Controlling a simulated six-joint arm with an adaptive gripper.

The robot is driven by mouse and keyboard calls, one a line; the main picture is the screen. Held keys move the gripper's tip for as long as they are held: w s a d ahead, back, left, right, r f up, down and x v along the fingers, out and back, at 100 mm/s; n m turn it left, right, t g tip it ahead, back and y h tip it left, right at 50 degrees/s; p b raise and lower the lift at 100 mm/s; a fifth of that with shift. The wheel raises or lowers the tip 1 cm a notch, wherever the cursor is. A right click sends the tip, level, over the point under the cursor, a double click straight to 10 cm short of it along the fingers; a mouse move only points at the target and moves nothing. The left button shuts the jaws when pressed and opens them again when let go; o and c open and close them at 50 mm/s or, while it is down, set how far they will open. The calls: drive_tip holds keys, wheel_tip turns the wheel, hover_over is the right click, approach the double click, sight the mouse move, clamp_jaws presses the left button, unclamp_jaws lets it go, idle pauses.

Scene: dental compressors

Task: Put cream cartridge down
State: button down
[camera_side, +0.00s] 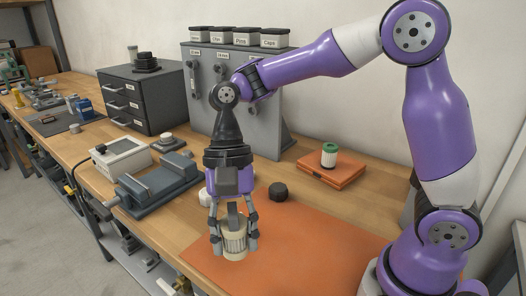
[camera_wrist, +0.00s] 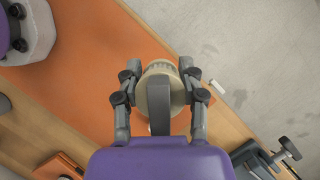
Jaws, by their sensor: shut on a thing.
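The cream cartridge (camera_side: 235,246) is a ribbed, cream-coloured cylinder, upright between the fingers of my gripper (camera_side: 235,237). Its lower end is over or on the left edge of the orange mat (camera_side: 300,252); I cannot tell whether it touches. In the wrist view, the cream cartridge (camera_wrist: 158,86) shows as a round top crossed by a grey band, with a finger pressed on each side. My gripper (camera_wrist: 160,90) is shut on it. The orange mat (camera_wrist: 85,65) lies below and to the left.
A grey vise (camera_side: 158,185) and a white meter (camera_side: 122,157) stand to the left. A green-topped cartridge (camera_side: 329,154) stands on an orange box (camera_side: 331,172) at the back. The mat is clear to the right.

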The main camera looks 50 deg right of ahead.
drive_tip(key=w+a+m+t, duration=0.4)
drive_tip(key=w+m+t, duration=0.2)
drive_tip(key=w+m, duration=1.05)
drive_tip(key=shift+m, duration=0.85)
drive_tip(key=w+d+f, duration=0.3)
drive_tip(key=w+d, duration=0.1)
drive_tip(key=d, duration=0.1)
drive_tip(key=w+d+f, duration=0.2)
drive_tip(key=shift+d+f, duration=0.2)
drive_tip(key=shift+f, duration=0.15)
drive_tip(key=shift+w+d+f, duration=0.35)
drive_tip(key=shift+w+f, duration=0.05)
drive_tip(key=shift+f, duration=1.9)
drive_tip(key=shift+c, duration=2)
unclamp_jaws()
drive_tip(key=shift+f, duration=0.15)
